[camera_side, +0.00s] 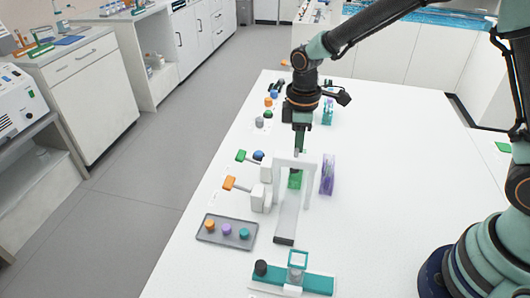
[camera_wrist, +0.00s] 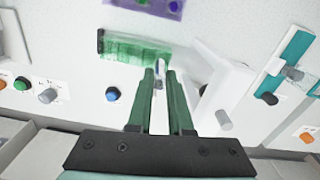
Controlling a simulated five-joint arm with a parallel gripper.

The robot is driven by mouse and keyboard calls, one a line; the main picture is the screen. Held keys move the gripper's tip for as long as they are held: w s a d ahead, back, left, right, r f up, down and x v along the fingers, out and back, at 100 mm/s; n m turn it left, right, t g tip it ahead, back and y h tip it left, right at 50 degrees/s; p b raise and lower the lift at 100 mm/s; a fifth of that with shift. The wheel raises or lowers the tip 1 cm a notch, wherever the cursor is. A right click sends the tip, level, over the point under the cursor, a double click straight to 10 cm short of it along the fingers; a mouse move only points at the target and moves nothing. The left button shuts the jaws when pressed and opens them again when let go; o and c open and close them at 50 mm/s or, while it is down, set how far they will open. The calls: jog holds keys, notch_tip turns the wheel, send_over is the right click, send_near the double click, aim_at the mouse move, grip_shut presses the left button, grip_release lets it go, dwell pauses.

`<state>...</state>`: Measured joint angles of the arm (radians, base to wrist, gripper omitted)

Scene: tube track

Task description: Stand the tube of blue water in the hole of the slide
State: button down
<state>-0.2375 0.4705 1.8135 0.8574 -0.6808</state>
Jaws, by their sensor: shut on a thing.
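My gripper (camera_side: 298,150) hangs over the white table, just behind a white arch. In the wrist view its two green fingers (camera_wrist: 160,78) are shut on the tube of blue water (camera_wrist: 160,67), a small pale tube with a bluish part. The tube is hard to make out in the side view. The slide seems to be the grey-white block (camera_side: 296,275) on a teal track (camera_side: 318,283) at the table's near end. It also shows at the right of the wrist view (camera_wrist: 294,74). The tube is well away from it. The slide's hole is too small to make out.
The white arch (camera_side: 312,172) stands between my gripper and the track. A green rack (camera_side: 295,181) and a purple rack (camera_side: 327,176) are close by. A grey tray (camera_side: 214,239) with coloured knobs lies left. A black knob (camera_side: 261,267) is on the track.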

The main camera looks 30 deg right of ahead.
jog(key=shift+f, duration=1.25)
dwell(0.3)
jog(key=c, duration=0.8)
grip_release()
jog(key=shift+o, duration=0.2)
notch_tip(320, 180, up, 12)
jog(key=shift+r, duration=0.1)
